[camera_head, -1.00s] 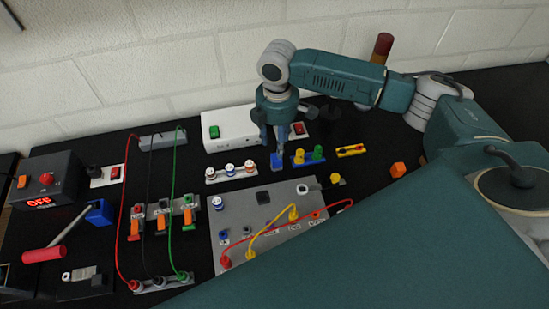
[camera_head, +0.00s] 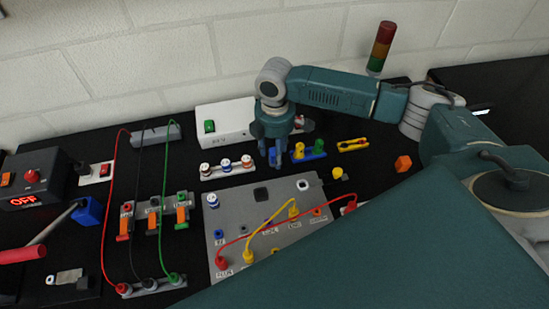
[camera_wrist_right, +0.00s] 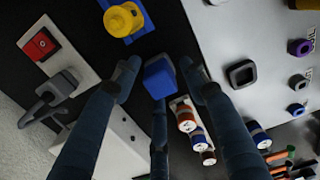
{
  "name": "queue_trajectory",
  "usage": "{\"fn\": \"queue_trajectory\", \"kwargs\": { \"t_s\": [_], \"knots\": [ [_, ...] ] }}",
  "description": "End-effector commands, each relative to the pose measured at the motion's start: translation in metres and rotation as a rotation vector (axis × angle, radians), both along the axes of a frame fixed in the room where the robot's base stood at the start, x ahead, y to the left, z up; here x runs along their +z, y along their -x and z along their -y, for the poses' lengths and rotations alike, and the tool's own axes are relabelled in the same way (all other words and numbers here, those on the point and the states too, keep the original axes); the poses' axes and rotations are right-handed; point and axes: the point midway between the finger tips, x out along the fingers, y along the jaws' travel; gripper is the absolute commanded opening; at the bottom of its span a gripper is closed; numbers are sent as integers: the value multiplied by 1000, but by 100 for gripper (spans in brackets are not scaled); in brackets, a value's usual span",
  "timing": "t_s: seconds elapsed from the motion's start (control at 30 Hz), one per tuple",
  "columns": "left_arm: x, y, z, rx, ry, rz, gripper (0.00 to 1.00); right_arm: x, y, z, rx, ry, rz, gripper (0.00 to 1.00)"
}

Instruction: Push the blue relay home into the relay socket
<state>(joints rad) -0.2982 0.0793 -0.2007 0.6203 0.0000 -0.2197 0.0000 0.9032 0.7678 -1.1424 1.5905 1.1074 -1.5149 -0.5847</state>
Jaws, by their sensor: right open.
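The blue relay is a small blue block (camera_wrist_right: 159,77) between the fingers of my right gripper (camera_wrist_right: 160,84) in the wrist view. The fingers stand open around it, apart from its sides. In the head view the right gripper (camera_head: 270,160) points down behind the grey panel, and its fingers hide most of the relay. The relay socket appears to be the dark square (camera_head: 262,194) near the panel's back edge; it also shows in the wrist view (camera_wrist_right: 242,74), apart from the relay. My left gripper is not in view.
A blue base with yellow and green pegs (camera_head: 309,153) stands close right of the gripper. A white box (camera_head: 224,124) stands behind. Red and yellow cables (camera_head: 268,235) loop over the grey panel (camera_head: 235,208).

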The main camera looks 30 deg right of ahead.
Motion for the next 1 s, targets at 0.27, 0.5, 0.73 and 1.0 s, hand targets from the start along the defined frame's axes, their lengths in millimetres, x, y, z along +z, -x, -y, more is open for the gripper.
{"fn": "queue_trajectory", "kwargs": {
  "t_s": [0.27, 0.5, 0.73, 1.0],
  "knots": [
    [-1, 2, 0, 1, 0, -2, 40, -6, 0, 0, -1, 0, 1, 44],
    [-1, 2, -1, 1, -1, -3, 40, -6, 0, 0, 0, 0, 1, 44],
    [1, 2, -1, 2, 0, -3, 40, -5, 0, 0, -1, 0, 0, 44],
    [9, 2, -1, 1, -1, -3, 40, -4, 0, 0, -1, -1, 0, 44]
  ]
}}
